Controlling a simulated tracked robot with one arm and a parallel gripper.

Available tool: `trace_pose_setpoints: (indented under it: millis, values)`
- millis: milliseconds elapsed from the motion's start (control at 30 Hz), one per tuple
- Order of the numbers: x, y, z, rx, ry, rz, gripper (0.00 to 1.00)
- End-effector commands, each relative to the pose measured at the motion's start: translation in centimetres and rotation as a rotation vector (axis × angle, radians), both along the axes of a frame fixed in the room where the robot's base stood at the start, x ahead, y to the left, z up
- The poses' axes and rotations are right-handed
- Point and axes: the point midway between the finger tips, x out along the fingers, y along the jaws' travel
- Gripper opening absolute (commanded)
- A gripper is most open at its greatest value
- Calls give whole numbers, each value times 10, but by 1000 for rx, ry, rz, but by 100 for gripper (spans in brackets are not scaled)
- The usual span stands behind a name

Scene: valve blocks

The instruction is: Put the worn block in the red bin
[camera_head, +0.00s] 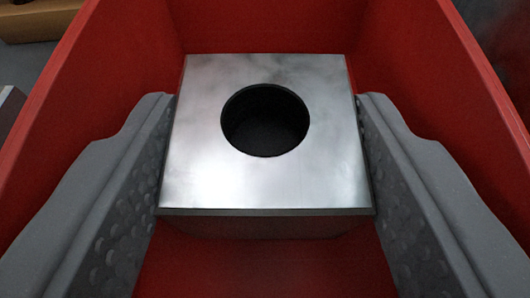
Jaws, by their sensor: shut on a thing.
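A silver metal block (265,185) with a round dark hole in its top face is in the middle of the view. Its top looks smooth with a few faint dull smudges; whether it is the worn block I cannot tell for sure. My gripper (266,130) is shut on it, with one grey finger against its left side and one against its right. The block is inside the outline of the red bin (60,105), with red walls around it. Its underside is hidden, so I cannot tell whether it touches the bin floor.
The bin's red walls rise close outside both fingers and behind the block. A brown box-like thing (38,20) is outside the bin at the top left. A pale edge of another thing (8,105) shows at the left. Dark floor lies beyond.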

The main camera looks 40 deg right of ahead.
Motion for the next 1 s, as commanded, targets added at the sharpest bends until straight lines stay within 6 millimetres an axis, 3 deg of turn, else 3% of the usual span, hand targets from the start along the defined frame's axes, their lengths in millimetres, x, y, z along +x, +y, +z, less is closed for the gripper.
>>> trace_pose_setpoints:
  millis: [133, 167, 200, 600, 1000]
  values:
    - [0, 0, -2, 0, -1, 0, 17]
    - [0, 0, -2, 1, -1, 0, 53]
    - [0, 0, -1, 1, -1, 0, 59]
    - [0, 1, 2, 0, 0, 1, 59]
    - [-53, 42, 30, 0, -2, 6, 59]
